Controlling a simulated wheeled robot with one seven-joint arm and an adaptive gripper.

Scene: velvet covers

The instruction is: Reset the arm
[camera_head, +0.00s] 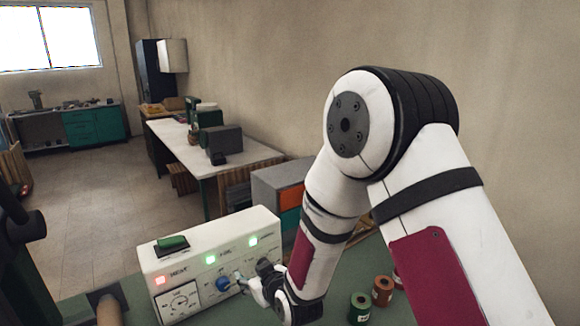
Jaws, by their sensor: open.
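My arm reaches down from the right side of the head camera view, bent at a large joint. My gripper (250,284) is at its lower end, low in the middle of the view. It is open, with its fingers close to the front panel of a white control box (240,232), just right of a blue knob (223,283). I cannot tell whether the fingers touch the panel. The box has a green switch (172,244) on top, a dial (180,301), and red and green lights on its front.
The box stands on a green bench top (135,292). A green spool (360,308) and a copper spool (383,291) stand right of my gripper, with another partly hidden behind my arm. A wooden-ended cylinder (108,308) is at lower left. Behind is a white worktable (180,140).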

